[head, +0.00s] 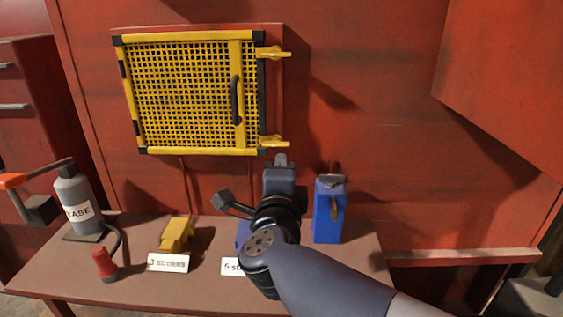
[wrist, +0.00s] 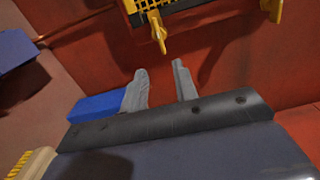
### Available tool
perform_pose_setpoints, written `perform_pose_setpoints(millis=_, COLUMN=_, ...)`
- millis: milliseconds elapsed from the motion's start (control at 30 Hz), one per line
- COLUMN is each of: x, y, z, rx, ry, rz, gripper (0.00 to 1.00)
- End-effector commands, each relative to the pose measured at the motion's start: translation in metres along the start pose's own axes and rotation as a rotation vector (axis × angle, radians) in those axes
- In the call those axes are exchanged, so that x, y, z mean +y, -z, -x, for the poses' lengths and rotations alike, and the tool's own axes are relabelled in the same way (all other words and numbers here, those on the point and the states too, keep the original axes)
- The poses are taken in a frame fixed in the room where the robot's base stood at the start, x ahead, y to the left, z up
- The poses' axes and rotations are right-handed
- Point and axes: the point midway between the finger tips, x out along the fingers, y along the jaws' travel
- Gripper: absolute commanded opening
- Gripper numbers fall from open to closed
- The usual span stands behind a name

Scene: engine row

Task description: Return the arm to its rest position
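My arm reaches in from the lower right in the head view, over the bench. My gripper (head: 281,160) points at the red wall, just below the yellow mesh door. In the wrist view its two grey fingers (wrist: 160,68) stand apart with nothing between them, so it is open and empty. My arm hides part of the bench and part of the "5 st..." card (head: 231,266).
The yellow mesh door (head: 180,95) looks closed, with a dark handle (head: 235,100). A blue can (head: 329,212) stands close right of my gripper. A yellow block (head: 176,234), a "3 strokes" card (head: 167,262), a red cone-like piece (head: 104,264) and a grey bottle (head: 76,203) stand left.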

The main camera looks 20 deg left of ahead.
Motion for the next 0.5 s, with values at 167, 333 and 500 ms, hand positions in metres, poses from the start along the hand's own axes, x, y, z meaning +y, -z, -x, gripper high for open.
perform_pose_setpoints(millis=167, x=0.0, y=0.0004, z=0.0038, rx=0.001, ry=0.0, rz=0.0, gripper=0.28)
perform_pose_setpoints(millis=333, x=0.0, y=0.0004, z=0.0035, rx=0.001, ry=0.001, rz=0.0, gripper=0.28)
perform_pose_setpoints(millis=500, x=0.0004, y=0.0003, z=-0.0036, rx=0.002, ry=0.0, rz=0.0, gripper=0.28)
